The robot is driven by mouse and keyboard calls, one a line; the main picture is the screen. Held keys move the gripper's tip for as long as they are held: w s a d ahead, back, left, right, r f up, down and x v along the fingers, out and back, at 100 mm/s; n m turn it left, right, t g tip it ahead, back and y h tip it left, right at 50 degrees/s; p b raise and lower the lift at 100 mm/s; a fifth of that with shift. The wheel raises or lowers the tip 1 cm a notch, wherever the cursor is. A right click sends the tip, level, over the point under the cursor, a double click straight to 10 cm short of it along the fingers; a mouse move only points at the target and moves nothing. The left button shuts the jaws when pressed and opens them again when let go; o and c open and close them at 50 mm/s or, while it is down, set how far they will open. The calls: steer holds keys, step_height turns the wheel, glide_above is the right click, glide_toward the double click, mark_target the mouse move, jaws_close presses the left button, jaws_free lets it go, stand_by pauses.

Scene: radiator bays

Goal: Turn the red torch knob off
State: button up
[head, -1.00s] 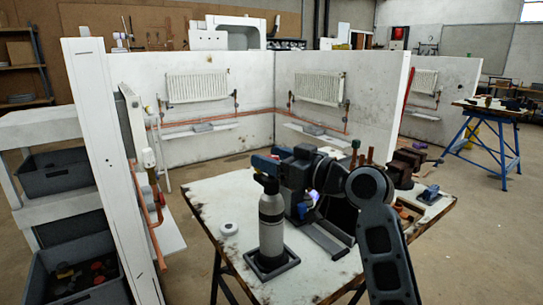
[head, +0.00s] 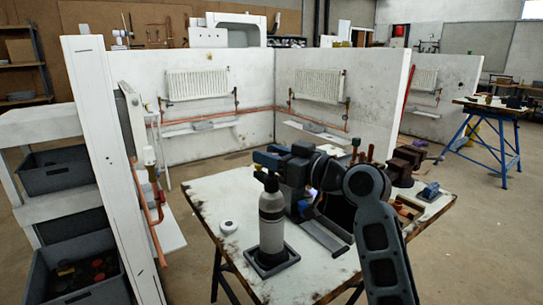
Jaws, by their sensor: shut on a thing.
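The torch (head: 272,222) stands upright in a dark square tray (head: 290,262) on the workbench, a grey cylinder with a dark neck. My gripper (head: 266,163) is at the top of the torch, its blue fingers close together around the torch head. It is shut on the torch's knob, as far as I can tell. The red knob itself is hidden behind the fingers and the wrist. My arm covers the bench area to the right of the torch.
A white roll (head: 228,226) lies left of the torch on the bench (head: 210,200). Copper fittings, a dark vice (head: 404,165) and a blue tool (head: 430,190) sit to the right. Radiator bays (head: 196,84) stand behind. A shelf with dark bins (head: 55,172) is at left.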

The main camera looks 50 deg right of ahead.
steer(key=shift+h+p, duration=0.3)
steer(key=m+h+p, duration=0.3)
steer(key=h+p, duration=0.1)
steer(key=shift+a+r+g+h, duration=0.1)
steer(key=shift+r+g+h, duration=0.05)
steer(key=shift+g+h, duration=0.2)
steer(key=shift+m+g+h+p, duration=0.75)
steer(key=shift+m+h, duration=0.55)
steer(key=shift+h, duration=0.25)
steer(key=m+g+h+b, duration=0.1)
steer(key=h+b, duration=0.1)
steer(key=m+g+h+b, duration=0.1)
steer(key=m+g+h, duration=0.1)
steer(key=shift+f+b, duration=0.4)
steer(key=m+g+h+b, duration=0.2)
steer(key=shift+w+b, duration=0.1)
steer(key=shift+b, duration=0.2)
steer(key=shift+r+m+g+h+b, duration=0.1)
steer(key=shift+m+g+h+b, duration=0.4)
steer(key=shift+m+g+b, duration=0.25)
steer(key=shift+r+g, duration=0.1)
steer(key=shift+g, duration=0.15)
steer(key=o, duration=0.9)
